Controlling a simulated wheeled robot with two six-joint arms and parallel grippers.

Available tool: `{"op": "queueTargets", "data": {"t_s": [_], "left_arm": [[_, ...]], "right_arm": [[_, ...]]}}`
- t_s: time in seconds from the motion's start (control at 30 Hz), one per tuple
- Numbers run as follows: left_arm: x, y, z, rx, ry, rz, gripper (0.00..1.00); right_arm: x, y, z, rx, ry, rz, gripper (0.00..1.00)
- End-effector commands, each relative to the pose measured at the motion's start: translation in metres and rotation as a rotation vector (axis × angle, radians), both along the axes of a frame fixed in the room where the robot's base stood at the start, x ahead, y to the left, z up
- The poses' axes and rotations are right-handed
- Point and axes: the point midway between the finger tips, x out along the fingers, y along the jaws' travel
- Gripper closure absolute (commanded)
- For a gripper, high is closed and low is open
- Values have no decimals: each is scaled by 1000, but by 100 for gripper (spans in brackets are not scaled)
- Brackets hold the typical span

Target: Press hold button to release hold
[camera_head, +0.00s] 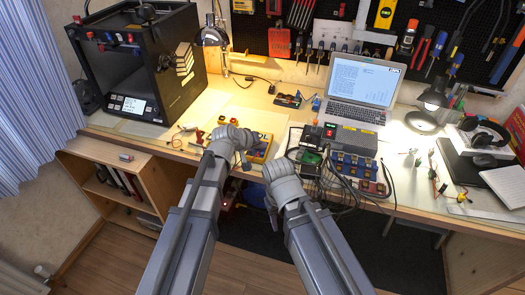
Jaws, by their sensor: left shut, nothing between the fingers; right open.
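No button labelled hold can be read at this size. A yellow and blue box (261,149) sits near the table's front edge, partly covered by my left gripper (246,160), which is shut and empty over its left side. Whether the gripper touches the box cannot be told. My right gripper (272,208) is open, lower and to the right, in front of the table edge; its fingers are mostly hidden by the wrist.
A laptop (361,84) is behind a grey case (347,139). Blue modules (355,165) and loose cables crowd the front edge at right. A lamp (212,37) stands at the back.

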Motion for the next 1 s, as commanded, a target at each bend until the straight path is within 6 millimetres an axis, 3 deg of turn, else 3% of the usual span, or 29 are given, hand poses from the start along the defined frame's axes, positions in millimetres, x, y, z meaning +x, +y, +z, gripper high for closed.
{"op": "queueTargets", "data": {"t_s": [0.03,0.43,1.0], "left_arm": [[0,0,11,0,0,0,100],[0,0,47,0,0,0,100],[0,0,47,0,0,0,100]], "right_arm": [[0,0,11,0,0,0,50],[0,0,47,0,0,0,50],[0,0,47,0,0,0,50]]}}
